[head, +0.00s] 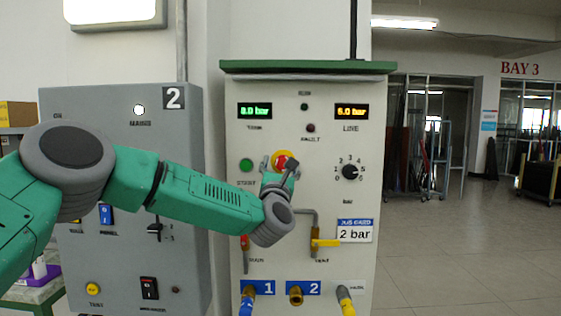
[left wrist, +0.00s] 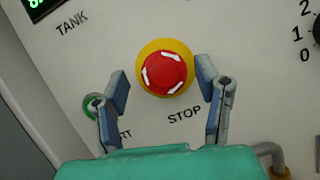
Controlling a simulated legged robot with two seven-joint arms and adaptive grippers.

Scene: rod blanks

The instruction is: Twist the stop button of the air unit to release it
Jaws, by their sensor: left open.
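The stop button (head: 281,158) is a round red knob with white marks on a yellow ring, on the front of the pale air unit (head: 270,205). In the head view my left gripper (head: 285,167) is at the button and partly covers it. In the left wrist view the stop button (left wrist: 165,72) shows whole, above the printed word STOP. My left gripper (left wrist: 162,86) is open, one finger on each side of the button, with gaps between the fingers and the red knob. My right gripper is not in view.
The green start button (head: 246,165) is close by on the left; a finger partly covers it in the wrist view. A dial (head: 350,172) is to the right. A yellow-handled valve (head: 325,242) and hose ports are below. A grey cabinet (head: 140,180) stands left.

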